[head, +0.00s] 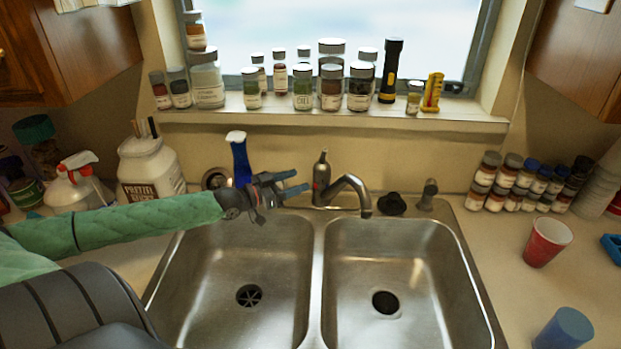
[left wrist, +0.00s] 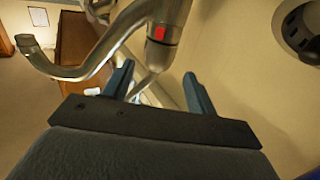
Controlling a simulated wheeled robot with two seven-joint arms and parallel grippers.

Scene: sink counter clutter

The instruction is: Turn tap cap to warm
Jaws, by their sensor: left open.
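The tap (head: 338,184) is metal and stands at the back of the double sink, its spout curving to the right. Its cap (head: 322,166) is the upright top part, with a small lever on it. In the left wrist view the tap body (left wrist: 163,42) shows a red mark, just beyond the fingertips. My left gripper (head: 296,182) points right toward the tap, just left of it. In the left wrist view my left gripper (left wrist: 160,78) is open, and nothing shows held between its fingers. My right gripper is not in view.
A black stopper (head: 392,204) lies right of the tap. Jars and a flashlight (head: 390,72) line the window sill. Both sink basins (head: 400,260) are empty. A red cup (head: 547,241) stands on the right counter.

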